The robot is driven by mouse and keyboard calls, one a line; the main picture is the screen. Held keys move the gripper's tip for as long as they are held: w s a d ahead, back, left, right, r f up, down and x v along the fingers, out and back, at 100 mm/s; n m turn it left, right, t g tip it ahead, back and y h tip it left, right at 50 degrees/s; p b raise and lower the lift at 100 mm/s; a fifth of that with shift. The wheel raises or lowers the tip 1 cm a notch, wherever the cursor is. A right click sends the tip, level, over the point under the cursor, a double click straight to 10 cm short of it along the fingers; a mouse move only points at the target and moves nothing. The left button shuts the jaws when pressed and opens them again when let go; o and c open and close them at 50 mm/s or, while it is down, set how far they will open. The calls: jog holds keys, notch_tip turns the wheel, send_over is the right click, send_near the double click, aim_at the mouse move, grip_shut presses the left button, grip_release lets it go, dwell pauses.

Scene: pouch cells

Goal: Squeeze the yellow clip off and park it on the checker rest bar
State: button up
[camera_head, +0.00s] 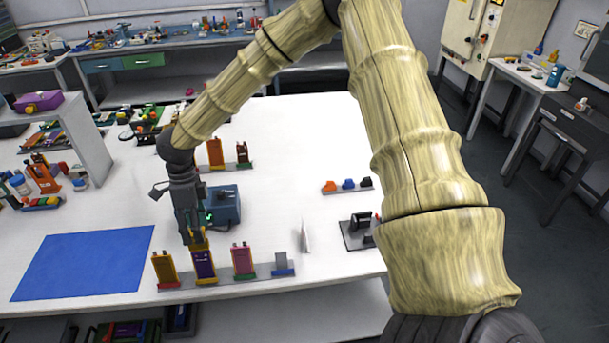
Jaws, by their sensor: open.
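A purple pouch cell (204,265) stands upright in the grey rack (225,290) at the table's front. A yellow clip (198,242) appears to sit at its top. My gripper (193,238) points down there, its open fingers at the clip; I cannot tell whether they touch it. The fingers partly hide the clip. A blue-grey box (228,205) with a green light, perhaps the checker, stands just behind my gripper. A bar (347,187) with an orange, a blue and a black clip lies to the right; I cannot tell which bar is the checker rest bar.
A brown-yellow cell (165,269) and a pink cell (243,260) flank the purple one. A blue mat (85,262) lies left. Orange and dark cells (215,153) stand behind. A black device (359,230) sits right. The table's middle right is clear.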

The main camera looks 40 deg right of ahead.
jog(key=shift+s+r, duration=0.1)
jog(key=shift+s, duration=0.05)
jog(key=shift+c, duration=0.8)
jog(key=shift+w+f, duration=0.2)
jog(key=shift+w, duration=0.05)
jog(key=c, duration=1)
jog(key=shift+s+r, duration=0.1)
jog(key=shift+s, duration=0.05)
jog(key=shift+c, duration=0.2)
jog(key=shift+r, duration=0.1)
jog(key=shift+p+v, duration=2.05)
jog(key=shift+v, duration=0.1)
